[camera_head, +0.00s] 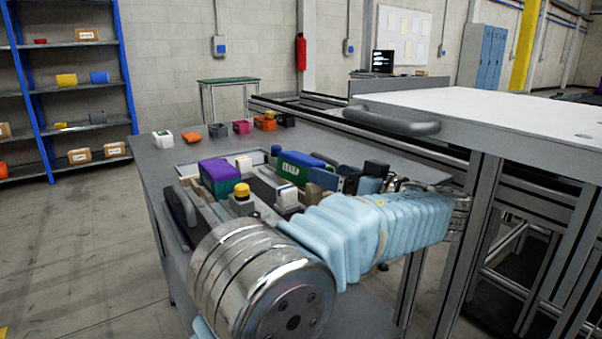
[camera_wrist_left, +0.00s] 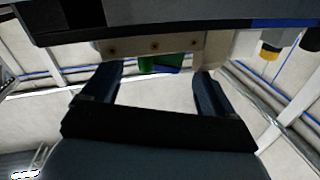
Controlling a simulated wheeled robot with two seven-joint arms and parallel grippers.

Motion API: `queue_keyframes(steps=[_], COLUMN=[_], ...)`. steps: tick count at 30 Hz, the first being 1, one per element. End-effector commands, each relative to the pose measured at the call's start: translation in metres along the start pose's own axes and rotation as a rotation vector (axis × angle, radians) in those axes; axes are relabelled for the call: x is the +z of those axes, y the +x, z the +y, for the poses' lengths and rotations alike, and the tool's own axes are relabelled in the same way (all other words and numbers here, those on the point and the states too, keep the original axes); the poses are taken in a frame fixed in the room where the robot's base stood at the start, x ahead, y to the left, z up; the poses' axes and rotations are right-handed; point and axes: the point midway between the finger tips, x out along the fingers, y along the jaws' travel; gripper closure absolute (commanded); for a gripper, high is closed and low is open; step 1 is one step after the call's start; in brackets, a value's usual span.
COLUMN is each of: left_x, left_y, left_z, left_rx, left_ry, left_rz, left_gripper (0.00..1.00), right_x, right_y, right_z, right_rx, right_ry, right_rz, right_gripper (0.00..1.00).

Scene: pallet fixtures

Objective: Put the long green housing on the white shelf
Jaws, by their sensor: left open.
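A long green housing (camera_head: 291,167) with pale lettering and a blue part on top sits among parts on the grey table. My left gripper (camera_head: 350,181) is at the right of these parts, beside the housing's right end, partly hidden by my arm. In the left wrist view, the gripper (camera_wrist_left: 158,72) is open, its two dark fingers apart. A green piece (camera_wrist_left: 148,63) with blue beside it shows beyond the fingertips; I cannot tell if it is the housing. A white shelf-like top (camera_head: 500,108) stands at the right, higher than the table. My right gripper is not in view.
A purple and green block (camera_head: 219,172) sits left of the housing, close to yellow-topped and white parts. Several small coloured parts line the table's far edge. A beige bracket (camera_wrist_left: 180,44) is close to the fingers in the wrist view. The white top looks mostly clear.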

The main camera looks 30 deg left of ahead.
Motion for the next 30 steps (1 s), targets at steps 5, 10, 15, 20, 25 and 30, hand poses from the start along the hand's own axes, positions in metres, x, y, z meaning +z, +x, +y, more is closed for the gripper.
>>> queue_keyframes(steps=[5, 10, 15, 20, 25, 30], left_x=[-0.001, 0.0, 0.001, 0.001, 0.002, 0.003], left_y=[0.031, 0.045, 0.046, 0.045, 0.045, 0.044], left_z=[-0.001, -0.001, 0.0, 0.0, 0.001, 0.001], left_rx=[-0.003, -0.001, -0.001, 0.0, 0.001, 0.003], left_ry=[0.003, 0.002, 0.002, 0.003, 0.003, 0.004], left_rz=[-0.003, -0.002, -0.002, -0.002, -0.003, -0.004], left_gripper=[0.13, 0.13, 0.13, 0.33, 0.59, 0.74], right_x=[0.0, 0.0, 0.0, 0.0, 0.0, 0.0], right_y=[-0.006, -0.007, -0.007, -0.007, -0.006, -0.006], right_z=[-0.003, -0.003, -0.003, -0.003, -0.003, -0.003], right_rx=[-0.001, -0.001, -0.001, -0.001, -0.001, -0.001], right_ry=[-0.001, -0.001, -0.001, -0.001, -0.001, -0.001], right_rz=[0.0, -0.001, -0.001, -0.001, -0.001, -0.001], right_gripper=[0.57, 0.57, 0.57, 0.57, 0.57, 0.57])
